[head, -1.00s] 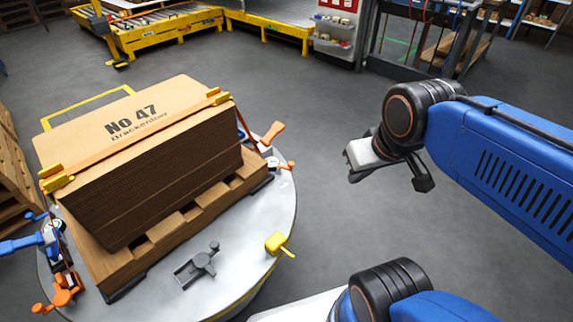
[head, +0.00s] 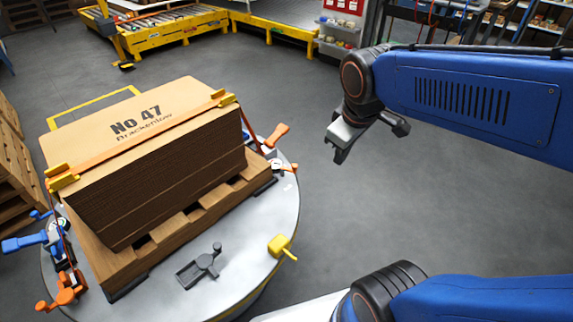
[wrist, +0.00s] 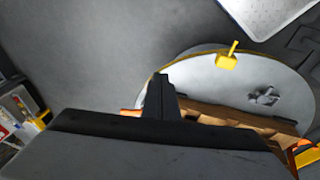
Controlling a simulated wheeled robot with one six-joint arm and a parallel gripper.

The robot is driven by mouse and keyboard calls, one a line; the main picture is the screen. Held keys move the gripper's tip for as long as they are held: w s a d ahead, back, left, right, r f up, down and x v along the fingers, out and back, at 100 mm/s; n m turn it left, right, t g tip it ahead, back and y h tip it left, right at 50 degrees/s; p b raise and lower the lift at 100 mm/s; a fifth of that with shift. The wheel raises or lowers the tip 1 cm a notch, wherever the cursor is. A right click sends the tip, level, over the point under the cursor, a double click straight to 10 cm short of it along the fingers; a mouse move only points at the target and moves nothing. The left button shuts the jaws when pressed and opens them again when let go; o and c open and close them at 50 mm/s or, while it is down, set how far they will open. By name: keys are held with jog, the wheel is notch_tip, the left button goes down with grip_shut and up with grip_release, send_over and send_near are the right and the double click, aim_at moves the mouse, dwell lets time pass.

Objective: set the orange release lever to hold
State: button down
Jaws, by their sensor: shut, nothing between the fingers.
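Orange levers show on the round grey turntable (head: 225,285). One orange handle (head: 276,135) sticks up and outward at its right rim, behind the stack. A smaller orange lever (head: 288,168) lies just in front of it. Another orange part (head: 62,292) sits at the lower left, beside a blue handle (head: 24,243). I cannot tell which is the release lever, nor read any hold marking. My gripper (head: 338,150) is shut and empty, in the air right of the turntable, apart from the levers. In the wrist view its dark finger (wrist: 162,96) covers part of the turntable.
A strapped cardboard stack (head: 160,185) on a wooden pallet (head: 185,225) fills the turntable's middle. A grey lever (head: 203,265) and a yellow handle (head: 281,247) stand near its front rim. Open floor (head: 400,220) lies to the right. Yellow conveyor equipment (head: 175,38) is at the back.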

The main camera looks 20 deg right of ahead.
jog(key=w+a+f+n+g+h, duration=0.1)
jog(key=w+a+f+n, duration=0.4)
jog(key=w, duration=0.5)
jog(key=w+a+f+n+g+h, duration=0.1)
jog(key=w+a+f+n, duration=0.4)
jog(key=w+n, duration=0.5)
jog(key=shift+f+g, duration=0.3)
jog(key=shift+f, duration=0.2)
jog(key=shift+w+a, duration=0.1)
jog(key=x, duration=1)
